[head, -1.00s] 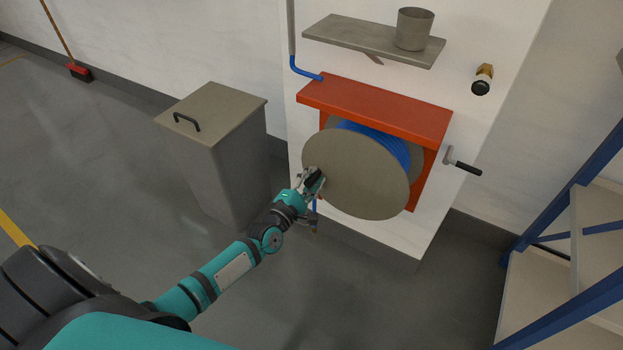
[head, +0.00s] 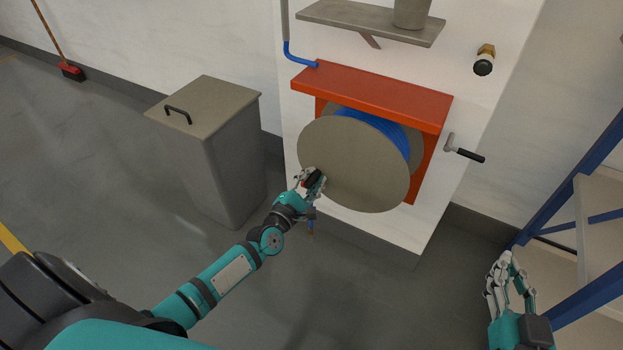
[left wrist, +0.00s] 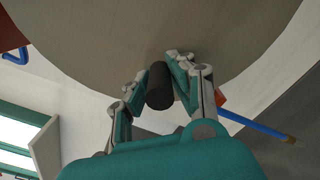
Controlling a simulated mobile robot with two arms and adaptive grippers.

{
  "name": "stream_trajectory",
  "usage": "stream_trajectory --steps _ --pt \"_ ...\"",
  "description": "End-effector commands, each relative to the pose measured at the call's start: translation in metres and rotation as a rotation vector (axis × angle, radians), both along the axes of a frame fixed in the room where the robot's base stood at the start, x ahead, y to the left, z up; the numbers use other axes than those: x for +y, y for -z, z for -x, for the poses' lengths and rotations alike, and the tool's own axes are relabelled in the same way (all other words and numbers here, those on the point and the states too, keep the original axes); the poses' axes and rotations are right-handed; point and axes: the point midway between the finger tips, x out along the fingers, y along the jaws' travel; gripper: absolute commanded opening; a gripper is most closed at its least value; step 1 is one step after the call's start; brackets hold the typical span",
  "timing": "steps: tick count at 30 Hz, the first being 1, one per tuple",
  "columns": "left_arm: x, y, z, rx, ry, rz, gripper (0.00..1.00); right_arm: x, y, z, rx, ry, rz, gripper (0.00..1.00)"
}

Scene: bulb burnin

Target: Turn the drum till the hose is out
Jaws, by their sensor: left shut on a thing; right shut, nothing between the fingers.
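The hose drum (head: 352,165) has a round grey-brown side disc and blue hose (head: 380,130) wound behind it, under a red bracket (head: 375,95) on the white wall panel. My left gripper (head: 315,180) is shut on the drum's dark handle (left wrist: 159,86), at the lower left of the disc. In the left wrist view, the handle sits between the fingers and blue hose with a brass-coloured end (left wrist: 265,130) hangs at the right. My right gripper (head: 506,268) is shut and empty, low at the right of the head view by the blue rack.
A lidded grey bin (head: 215,140) stands left of the drum. A crank with a black grip (head: 465,153) sticks out to the right. A shelf (head: 370,22) with a grey cup is above. A blue-framed rack (head: 575,180) stands at the right. Open floor lies in front.

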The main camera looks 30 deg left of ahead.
Motion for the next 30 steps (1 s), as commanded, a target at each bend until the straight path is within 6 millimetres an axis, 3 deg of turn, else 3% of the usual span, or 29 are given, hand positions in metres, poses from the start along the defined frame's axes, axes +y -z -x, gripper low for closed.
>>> stream_trajectory --steps 8,9,15,23,30 --pt "0.0 0.002 0.001 0.005 -0.001 0.0 0.0 0.0 0.0 0.0 -0.001 0.0 0.0 0.0" --pt "0.0 0.002 0.001 0.005 -0.001 0.0 0.23 0.0 0.0 0.0 -0.001 0.0 0.0 0.0" --pt "0.0 0.002 0.001 0.003 0.0 0.0 0.46 0.0 0.0 0.0 -0.001 0.0 0.0 0.0" --pt "0.0 0.001 0.002 0.002 0.001 0.0 0.46 0.0 0.001 0.0 0.003 0.0 0.001 0.0" --pt "0.001 0.003 0.035 0.005 0.0 0.001 0.46 0.0 0.001 0.0 0.003 0.0 0.001 0.0"
